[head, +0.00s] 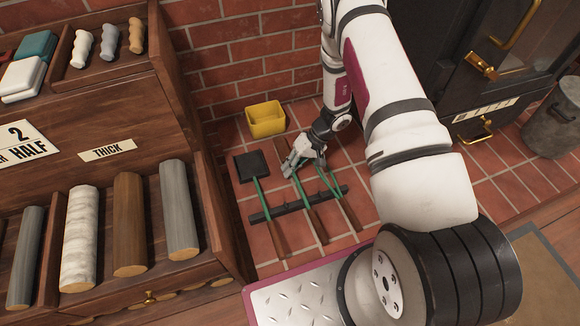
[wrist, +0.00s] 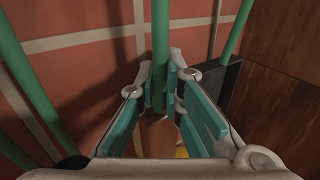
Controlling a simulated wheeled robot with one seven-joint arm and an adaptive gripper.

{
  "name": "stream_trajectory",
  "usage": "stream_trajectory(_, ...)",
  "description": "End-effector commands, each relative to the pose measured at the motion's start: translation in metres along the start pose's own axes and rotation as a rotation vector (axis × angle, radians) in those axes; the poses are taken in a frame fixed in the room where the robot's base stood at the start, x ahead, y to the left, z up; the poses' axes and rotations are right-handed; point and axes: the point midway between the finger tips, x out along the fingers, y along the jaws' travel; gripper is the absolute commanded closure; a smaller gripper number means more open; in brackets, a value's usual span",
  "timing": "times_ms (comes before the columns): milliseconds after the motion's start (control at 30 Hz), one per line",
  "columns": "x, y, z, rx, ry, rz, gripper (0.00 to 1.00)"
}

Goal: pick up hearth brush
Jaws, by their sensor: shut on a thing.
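The hearth brush appears to be the middle of three green-shafted tools, with a brown wooden head (head: 282,148) near the wall and a wooden handle (head: 318,228) towards me. My gripper (head: 291,171) reaches down over it and is shut on its shaft near the head. In the wrist view the green shaft (wrist: 160,40) runs between the fingertips of my gripper (wrist: 161,82). Brown wood (wrist: 156,132) of the brush shows between the fingers.
A black shovel (head: 251,165) lies to the left and green tongs (head: 331,182) to the right, both close by. A black bar (head: 275,212) crosses the tools. A yellow bin (head: 265,119) stands by the brick wall. A wooden cabinet (head: 215,205) bounds the left.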

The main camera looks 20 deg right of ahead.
Motion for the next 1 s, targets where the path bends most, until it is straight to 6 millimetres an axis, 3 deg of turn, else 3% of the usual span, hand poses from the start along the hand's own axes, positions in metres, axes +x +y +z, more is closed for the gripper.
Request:
stream_trajectory(167,-0.014,-0.01,-0.001,0.0,0.003,-0.001,1.0)
stream_trajectory(400,-0.054,-0.035,-0.001,-0.002,0.004,-0.001,1.0)
stream_trajectory(600,-0.076,-0.051,0.0,-0.001,0.001,-0.001,1.0)
stream_trajectory(1000,-0.083,-0.056,0.0,0.0,0.0,-0.001,1.0)
